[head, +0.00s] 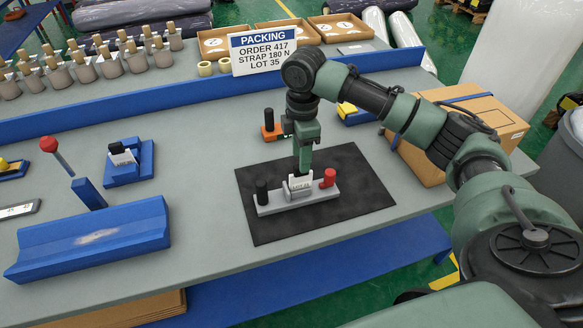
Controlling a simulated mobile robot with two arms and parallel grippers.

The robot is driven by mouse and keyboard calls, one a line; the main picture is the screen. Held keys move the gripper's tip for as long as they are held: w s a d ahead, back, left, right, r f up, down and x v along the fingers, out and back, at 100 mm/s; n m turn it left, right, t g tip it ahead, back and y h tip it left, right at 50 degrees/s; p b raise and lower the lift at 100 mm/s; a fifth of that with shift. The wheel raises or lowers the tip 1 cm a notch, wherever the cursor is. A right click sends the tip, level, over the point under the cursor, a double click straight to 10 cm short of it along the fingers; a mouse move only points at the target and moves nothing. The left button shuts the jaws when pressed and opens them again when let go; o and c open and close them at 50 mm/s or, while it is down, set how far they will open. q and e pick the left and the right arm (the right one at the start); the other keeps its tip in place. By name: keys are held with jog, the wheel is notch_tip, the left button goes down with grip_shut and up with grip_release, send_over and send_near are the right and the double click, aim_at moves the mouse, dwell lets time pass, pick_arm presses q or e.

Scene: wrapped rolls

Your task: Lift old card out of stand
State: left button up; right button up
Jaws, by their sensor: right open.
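A white card (300,184) with small dark print stands upright in a light grey stand (324,193). The stand has a black knob (262,192) on its left and a red knob (329,178) on its right. It sits on a black mat (350,205). My right gripper (302,171) points down directly over the card, with its fingertips at the card's top edge. It is open; whether the card's top is between the fingers is hard to tell. My left gripper is out of view.
A strapped cardboard box (470,130) is at the right. A blue trough (95,240), a red-tipped lever (50,146) and a blue holder (140,165) are at the left. The mat's front part is clear.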

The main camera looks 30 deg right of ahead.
aim_at(301, 180)
jog(key=shift+w+f, duration=0.1)
jog(key=shift+w, duration=0.05)
jog(key=shift+f, duration=0.35)
jog(key=shift+f+p, duration=0.35)
jog(key=shift+f, duration=0.5)
notch_tip(301, 180, down, 4)
jog(key=shift+w+f+p, duration=0.1)
jog(key=shift+f+p, duration=0.15)
jog(key=shift+p, duration=0.45)
jog(key=shift+f, duration=0.25)
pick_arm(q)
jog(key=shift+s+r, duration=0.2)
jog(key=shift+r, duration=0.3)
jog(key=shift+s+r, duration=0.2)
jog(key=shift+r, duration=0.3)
pick_arm(e)
grip_shut()
